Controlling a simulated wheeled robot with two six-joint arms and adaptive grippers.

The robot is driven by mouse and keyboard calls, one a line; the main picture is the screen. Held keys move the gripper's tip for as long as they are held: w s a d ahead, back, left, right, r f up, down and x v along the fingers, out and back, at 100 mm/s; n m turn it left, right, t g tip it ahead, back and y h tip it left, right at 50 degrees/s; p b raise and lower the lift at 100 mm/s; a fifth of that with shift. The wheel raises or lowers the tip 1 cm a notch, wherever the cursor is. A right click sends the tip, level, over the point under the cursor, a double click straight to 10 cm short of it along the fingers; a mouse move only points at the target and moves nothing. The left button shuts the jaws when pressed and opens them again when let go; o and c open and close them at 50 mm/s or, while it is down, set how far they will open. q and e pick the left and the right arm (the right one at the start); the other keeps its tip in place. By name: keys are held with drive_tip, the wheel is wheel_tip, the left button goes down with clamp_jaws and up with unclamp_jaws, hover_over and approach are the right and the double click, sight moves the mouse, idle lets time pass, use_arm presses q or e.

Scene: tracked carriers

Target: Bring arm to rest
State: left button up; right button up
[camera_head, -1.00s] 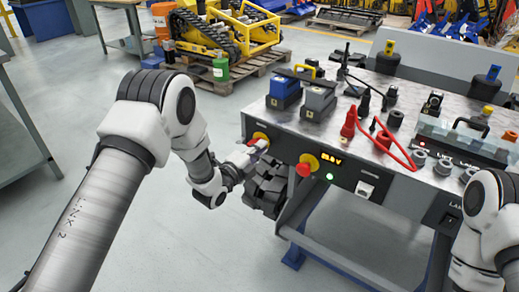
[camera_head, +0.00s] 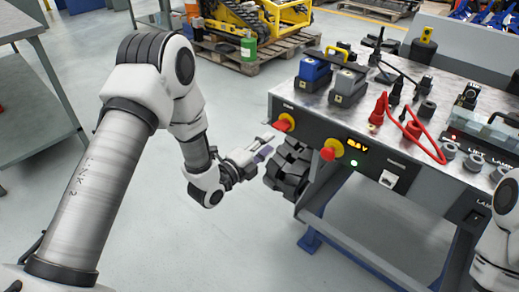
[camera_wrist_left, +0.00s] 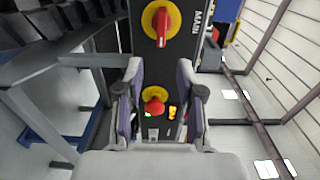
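My left arm (camera_head: 165,85) reaches in from the left of the head view. Its left gripper (camera_head: 266,146) is beside the bench's front left corner, just apart from the front panel. In the left wrist view the two fingers of the left gripper (camera_wrist_left: 160,75) stand apart with nothing between them. Beyond them are a red-handled switch on a yellow plate (camera_wrist_left: 161,24), marked MAIN, and a red knob (camera_wrist_left: 155,105). My right arm (camera_head: 500,240) shows only in part at the right edge; its gripper is not visible.
The bench (camera_head: 310,112) carries a blue box (camera_head: 314,74), a grey box (camera_head: 347,87) and a red cable (camera_head: 420,143). A black segmented track (camera_head: 289,168) hangs close to the left gripper. A grey table (camera_head: 30,110) stands left. Open floor lies between.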

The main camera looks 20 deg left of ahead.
use_arm(q)
drive_tip(key=v, duration=0.3)
drive_tip(key=shift+s, duration=0.2)
drive_tip(key=s+d+f+n+g+y, duration=0.1)
drive_tip(key=s+f+n+g+y, duration=0.2)
drive_tip(key=s+f, duration=0.65)
drive_tip(key=s+d+f+n+g, duration=0.1)
drive_tip(key=s+f+n+g, duration=0.35)
drive_tip(key=f, duration=0.75)
drive_tip(key=s+a+f+n+g+y, duration=0.1)
drive_tip(key=s+f+n+g, duration=0.15)
drive_tip(key=s, duration=0.35)
drive_tip(key=s+a+f+n+g+y, duration=0.1)
drive_tip(key=s+a+f+n+g, duration=0.15)
drive_tip(key=s, duration=0.35)
drive_tip(key=s+n+g+y, duration=0.1)
drive_tip(key=s+n+g, duration=0.3)
drive_tip(key=s+n, duration=0.4)
wheel_tip(320, 180, up, 19)
drive_tip(key=n+p, duration=0.2)
drive_tip(key=p, duration=1.7)
drive_tip(key=shift+a, duration=0.5)
